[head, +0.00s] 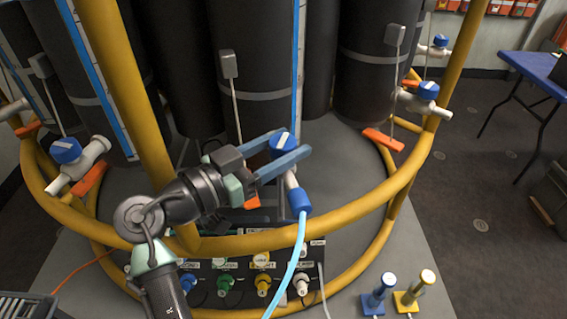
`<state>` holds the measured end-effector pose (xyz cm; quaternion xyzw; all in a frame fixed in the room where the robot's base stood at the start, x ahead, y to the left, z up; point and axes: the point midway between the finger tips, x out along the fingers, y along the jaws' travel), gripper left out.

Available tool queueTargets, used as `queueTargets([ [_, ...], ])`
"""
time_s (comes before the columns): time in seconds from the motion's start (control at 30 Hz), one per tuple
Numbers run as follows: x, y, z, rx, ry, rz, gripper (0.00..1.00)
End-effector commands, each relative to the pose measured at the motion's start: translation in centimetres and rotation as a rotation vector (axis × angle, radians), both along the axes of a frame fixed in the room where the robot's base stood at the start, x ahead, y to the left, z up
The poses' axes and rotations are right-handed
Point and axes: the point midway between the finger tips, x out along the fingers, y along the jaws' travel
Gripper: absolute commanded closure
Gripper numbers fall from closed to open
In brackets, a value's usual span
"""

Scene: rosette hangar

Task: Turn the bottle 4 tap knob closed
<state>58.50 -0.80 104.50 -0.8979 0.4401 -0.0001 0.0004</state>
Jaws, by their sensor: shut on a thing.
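My gripper (290,146) reaches in from the lower left over the yellow rail. Its two blue-grey fingers are shut on a blue tap knob (281,140) with a white mark on top, one finger on each side. The knob sits on a pale tap body, mostly hidden by the fingers, in front of the middle black bottle (255,60). A blue fitting (300,200) and a light blue hose (294,262) hang below this tap. No bottle number is readable.
Yellow tube rails (345,214) ring the bottles. Other blue-knobbed taps stand at the left (66,151) and right (428,90). A panel with labelled coloured connectors (262,284) lies below my gripper. Blue (378,295) and yellow (415,290) fittings stand lower right. Dark floor is open at right.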

Motion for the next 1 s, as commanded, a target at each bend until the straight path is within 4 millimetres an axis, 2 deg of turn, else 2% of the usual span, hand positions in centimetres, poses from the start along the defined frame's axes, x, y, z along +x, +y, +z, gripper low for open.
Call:
queueTargets([
  [0.27,0.0,0.01,-0.11,-0.001,0.002,-0.069,1.0],
  [0.7,0.0,0.0,0.05,-0.001,0.002,-0.077,1.0],
  [0.73,0.0,0.0,0.06,-0.002,0.001,-0.077,0.43],
  [0.87,0.01,-0.01,0.05,-0.002,0.001,-0.077,0.19],
  [0.9,0.01,-0.01,0.05,-0.001,0.002,-0.077,0.16],
  [1.0,0.0,-0.01,0.04,-0.001,0.001,-0.077,0.16],
])
